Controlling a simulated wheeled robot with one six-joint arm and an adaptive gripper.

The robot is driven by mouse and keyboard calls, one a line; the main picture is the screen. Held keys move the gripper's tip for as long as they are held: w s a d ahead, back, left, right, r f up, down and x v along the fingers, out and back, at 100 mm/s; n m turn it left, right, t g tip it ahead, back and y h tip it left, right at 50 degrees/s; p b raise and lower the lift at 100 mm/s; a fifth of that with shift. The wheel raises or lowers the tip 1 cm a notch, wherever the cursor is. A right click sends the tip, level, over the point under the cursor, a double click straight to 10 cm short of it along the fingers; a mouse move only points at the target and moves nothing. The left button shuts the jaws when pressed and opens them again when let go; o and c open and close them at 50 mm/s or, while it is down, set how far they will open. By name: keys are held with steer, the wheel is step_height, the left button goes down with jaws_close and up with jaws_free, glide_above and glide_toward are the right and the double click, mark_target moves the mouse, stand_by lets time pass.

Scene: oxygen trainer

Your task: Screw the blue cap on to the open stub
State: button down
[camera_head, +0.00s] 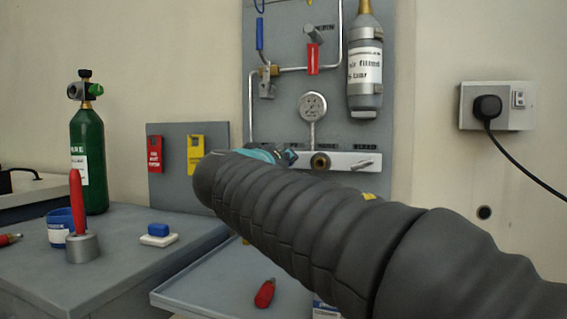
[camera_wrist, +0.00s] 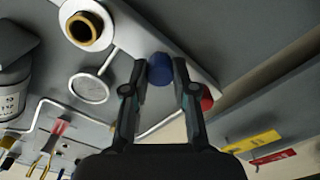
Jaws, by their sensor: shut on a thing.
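The blue cap (camera_wrist: 160,70) sits between the two fingertips of my gripper (camera_wrist: 161,64) in the wrist view, and the fingers are shut on it. In the head view, my gripper (camera_head: 287,156) is largely hidden behind my dark arm, in front of the left part of the pale manifold (camera_head: 350,162). A brass stub (camera_head: 320,161) with a dark open bore stands on the manifold, just right of the gripper. It also shows in the wrist view (camera_wrist: 85,27), at upper left, apart from the cap. I cannot tell whether the cap touches anything behind it.
A red round part (camera_wrist: 206,98) is close beside one finger. A gauge (camera_head: 312,107), pipes and a grey cylinder (camera_head: 365,75) are mounted above the manifold. Red and yellow tags (camera_head: 196,155) hang at left. A grey tray (camera_head: 215,285) with a red item is below.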

stand_by(0.3)
steer(key=shift+m, duration=1.8)
steer(key=shift+m, duration=0.6)
steer(key=c, duration=0.9)
jaws_free()
steer(key=shift+s, duration=0.15)
steer(key=shift+s+a+n+p, duration=0.25)
steer(key=shift+s+n, duration=0.25)
steer(key=shift+n, duration=0.35)
steer(key=shift+s+a+n+p, duration=0.1)
steer(key=shift+s+n+p, duration=0.25)
steer(key=shift+n, duration=0.5)
